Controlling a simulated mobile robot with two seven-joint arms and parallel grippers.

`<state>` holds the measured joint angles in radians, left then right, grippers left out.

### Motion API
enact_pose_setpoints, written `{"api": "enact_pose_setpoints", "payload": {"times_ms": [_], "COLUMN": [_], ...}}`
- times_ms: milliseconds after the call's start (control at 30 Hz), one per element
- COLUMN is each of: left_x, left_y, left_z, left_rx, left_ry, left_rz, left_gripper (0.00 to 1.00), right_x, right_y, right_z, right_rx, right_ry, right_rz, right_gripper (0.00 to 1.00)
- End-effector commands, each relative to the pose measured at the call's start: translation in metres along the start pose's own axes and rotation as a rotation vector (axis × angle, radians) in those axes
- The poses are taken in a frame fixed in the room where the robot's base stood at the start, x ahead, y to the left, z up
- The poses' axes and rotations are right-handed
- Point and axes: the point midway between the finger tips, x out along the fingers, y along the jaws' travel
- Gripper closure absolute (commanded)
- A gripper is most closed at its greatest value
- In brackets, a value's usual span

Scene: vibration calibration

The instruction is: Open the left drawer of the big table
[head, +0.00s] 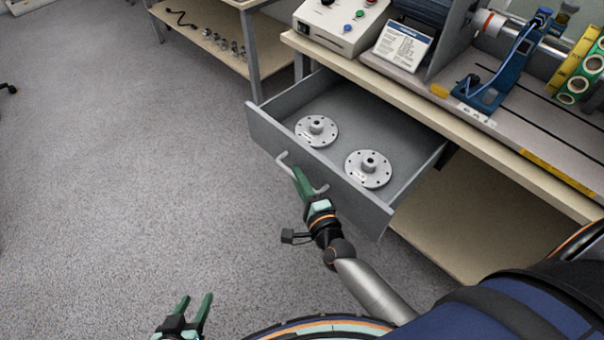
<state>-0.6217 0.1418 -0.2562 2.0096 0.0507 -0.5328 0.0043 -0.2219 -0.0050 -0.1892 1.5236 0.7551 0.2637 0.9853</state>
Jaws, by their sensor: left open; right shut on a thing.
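The left drawer (265,130) of the big table (345,62) is grey and stands pulled out well beyond the tabletop edge. Two round metal flanges, a left one (316,130) and a right one (368,168), lie flat inside it. My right gripper (301,180) is at the drawer front and is shut on the grey bar handle (284,164), part of which it hides. My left gripper (196,300) is open and empty, low over the floor at the bottom left, apart from the drawer.
A control box (335,25) with knobs, a printed card (402,45) and a blue clamp fixture (500,75) stand on the big table. A second table (250,45) with a lower shelf stands behind to the left. The carpet floor (130,180) at left is clear.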

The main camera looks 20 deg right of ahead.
Motion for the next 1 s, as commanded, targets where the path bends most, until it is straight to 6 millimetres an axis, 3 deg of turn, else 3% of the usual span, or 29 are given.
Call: {"api": "enact_pose_setpoints", "payload": {"times_ms": [567,600,800,1000], "left_x": [-0.0003,-0.0004,-0.001,-0.0015], "left_y": [0.0008,0.0008,0.001,0.0009], "left_z": [0.0006,0.0009,0.0033,0.0049], "left_rx": [0.0,0.0,-0.001,-0.002], "left_ry": [-0.001,-0.002,-0.007,-0.01], "left_rz": [0.001,0.001,0.001,0.001], "left_gripper": [0.5,0.5,0.5,0.5], "right_x": [-0.0012,-0.0012,-0.0011,-0.001], "right_y": [0.0006,0.0006,0.0005,0.0004], "right_z": [0.0036,0.0035,0.0033,0.003], "right_rx": [0.0,0.001,0.0,0.0], "right_ry": [-0.001,-0.001,-0.001,0.0], "right_rz": [0.0,0.0,0.0,0.0], "right_gripper": [1.0,0.82,0.59,0.55]}}
